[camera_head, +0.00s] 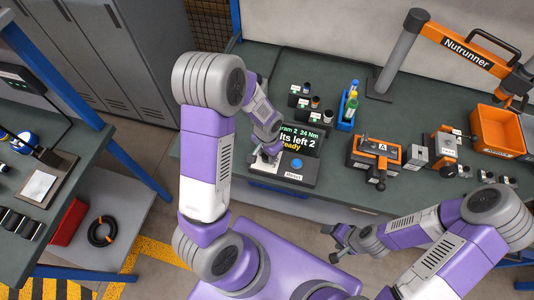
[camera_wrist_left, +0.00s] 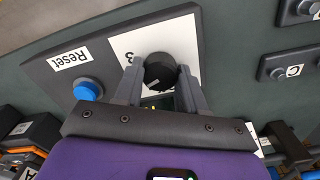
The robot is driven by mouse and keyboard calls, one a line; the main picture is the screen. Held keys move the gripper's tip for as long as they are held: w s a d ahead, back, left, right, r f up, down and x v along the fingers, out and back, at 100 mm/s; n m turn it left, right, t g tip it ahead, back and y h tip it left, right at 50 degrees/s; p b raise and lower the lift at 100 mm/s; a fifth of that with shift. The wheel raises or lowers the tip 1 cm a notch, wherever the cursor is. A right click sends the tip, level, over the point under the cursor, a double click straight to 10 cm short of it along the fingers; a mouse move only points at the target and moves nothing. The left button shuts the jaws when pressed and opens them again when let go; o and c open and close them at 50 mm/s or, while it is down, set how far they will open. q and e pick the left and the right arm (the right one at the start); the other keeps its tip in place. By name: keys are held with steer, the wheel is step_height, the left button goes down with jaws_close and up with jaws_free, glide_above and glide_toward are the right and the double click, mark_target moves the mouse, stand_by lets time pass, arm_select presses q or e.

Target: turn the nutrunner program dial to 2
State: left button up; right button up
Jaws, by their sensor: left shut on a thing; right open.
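The black program dial (camera_wrist_left: 160,72) sits on a white plate (camera_wrist_left: 185,40) of the controller, between the fingers of my left gripper (camera_wrist_left: 162,82). The left gripper is shut on the dial. In the head view the left gripper (camera_head: 268,154) reaches down to the controller (camera_head: 300,172) and hides the dial. The controller's screen (camera_head: 300,138) shows green and yellow text, partly hidden by my arm, with "ram 2 24 Nm", "lts left 2" and "Ready" readable. A digit 3 shows on the plate in the left wrist view. My right gripper (camera_head: 342,238) is open and empty in front of the bench.
A blue Reset button (camera_head: 297,164) is beside the dial; it also shows in the left wrist view (camera_wrist_left: 88,89). The orange Nutrunner arm (camera_head: 460,45), an orange bin (camera_head: 497,128) and an orange fixture (camera_head: 374,152) stand to the right. Small sockets and bottles stand behind the controller.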

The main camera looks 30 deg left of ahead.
arm_select(q)
steer(key=shift+m, duration=0.8)
steer(key=o, duration=1.1)
step_height(320, 180, up, 8)
steer(key=shift+f+p, duration=0.2)
steer(key=shift+p, duration=0.45)
steer(key=shift+s, duration=0.1)
